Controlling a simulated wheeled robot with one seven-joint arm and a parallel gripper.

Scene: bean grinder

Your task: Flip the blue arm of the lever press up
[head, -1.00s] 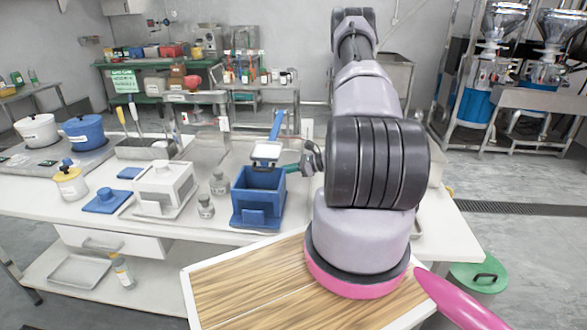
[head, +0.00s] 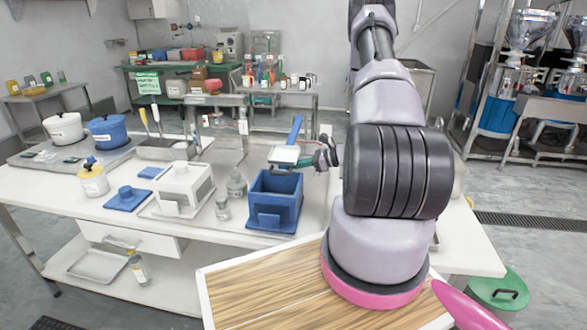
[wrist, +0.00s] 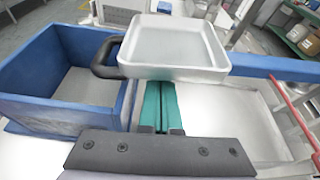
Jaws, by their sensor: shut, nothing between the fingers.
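The blue arm (head: 295,129) is a straight bar slanting up and back from behind a pale square pan (head: 284,154). In the wrist view the blue arm (wrist: 272,67) runs right from behind the pan (wrist: 172,46), which has a dark looped handle (wrist: 105,60). An open blue box (head: 274,202) stands in front of the pan; it fills the left of the wrist view (wrist: 55,75). My gripper (head: 282,169) is shut and empty, its green fingers at the pan's near edge, beside the blue box's rim. The fingertips (wrist: 160,84) are partly hidden by the pan; contact is unclear.
A white box (head: 184,190), small jars (head: 237,184) and a blue lidded piece (head: 128,198) stand left of the blue box. Pots (head: 107,131) are farther left. A wooden board (head: 270,290) lies nearest me. A metal tray surface (wrist: 220,115) lies right of my fingers.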

